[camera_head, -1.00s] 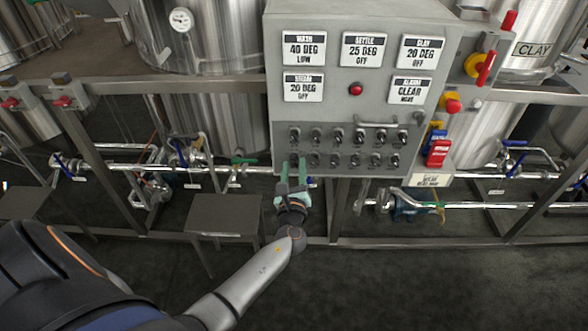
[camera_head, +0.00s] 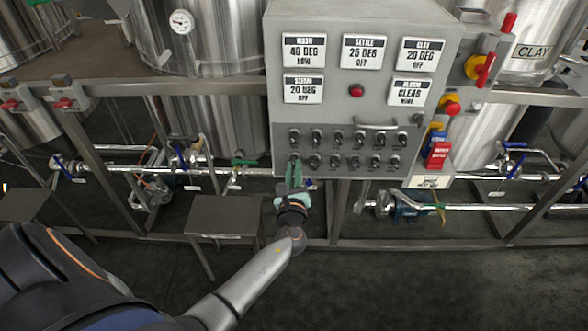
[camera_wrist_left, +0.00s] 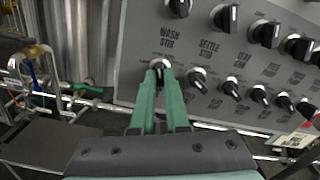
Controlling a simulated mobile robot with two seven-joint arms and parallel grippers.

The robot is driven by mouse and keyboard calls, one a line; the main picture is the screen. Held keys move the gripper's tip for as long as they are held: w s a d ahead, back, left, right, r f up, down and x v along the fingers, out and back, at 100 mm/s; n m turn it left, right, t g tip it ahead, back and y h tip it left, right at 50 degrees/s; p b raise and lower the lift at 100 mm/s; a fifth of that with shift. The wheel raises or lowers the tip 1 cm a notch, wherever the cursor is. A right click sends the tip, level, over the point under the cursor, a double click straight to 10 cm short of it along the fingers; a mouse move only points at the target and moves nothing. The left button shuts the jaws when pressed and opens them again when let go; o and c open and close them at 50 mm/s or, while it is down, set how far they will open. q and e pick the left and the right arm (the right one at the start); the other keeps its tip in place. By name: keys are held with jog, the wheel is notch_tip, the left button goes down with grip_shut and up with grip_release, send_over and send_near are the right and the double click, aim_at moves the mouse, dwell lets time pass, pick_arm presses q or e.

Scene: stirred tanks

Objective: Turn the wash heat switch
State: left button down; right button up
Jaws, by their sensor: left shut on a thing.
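The grey control panel (camera_head: 350,110) carries two rows of black knobs. My left gripper (camera_head: 294,170) is at the panel's lower left, shut on the leftmost knob of the lower row (camera_head: 293,157). In the left wrist view its green fingers (camera_wrist_left: 162,82) close around this knob (camera_wrist_left: 160,63), which they partly hide. A label reading WASH STIR (camera_wrist_left: 168,38) lies between this knob and the upper-left knob (camera_wrist_left: 180,7). I cannot read a wash heat label. The WASH display (camera_head: 304,50) reads 40 DEG LOW. My right gripper is not in view.
Neighbouring knobs (camera_wrist_left: 198,76) stand close on the right of the held one. A grey stand (camera_head: 225,215) is left of my forearm. Steel pipes with valves (camera_head: 180,168) run behind. Red and yellow controls (camera_head: 438,152) sit along the panel's right edge. The floor in front is clear.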

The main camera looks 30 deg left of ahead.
pick_arm(q)
jog(key=shift+f, duration=0.1)
jog(key=n+b, duration=0.7)
jog(key=n, duration=0.1)
dwell(0.6)
dwell(0.4)
jog(key=c, duration=0.9)
grip_release()
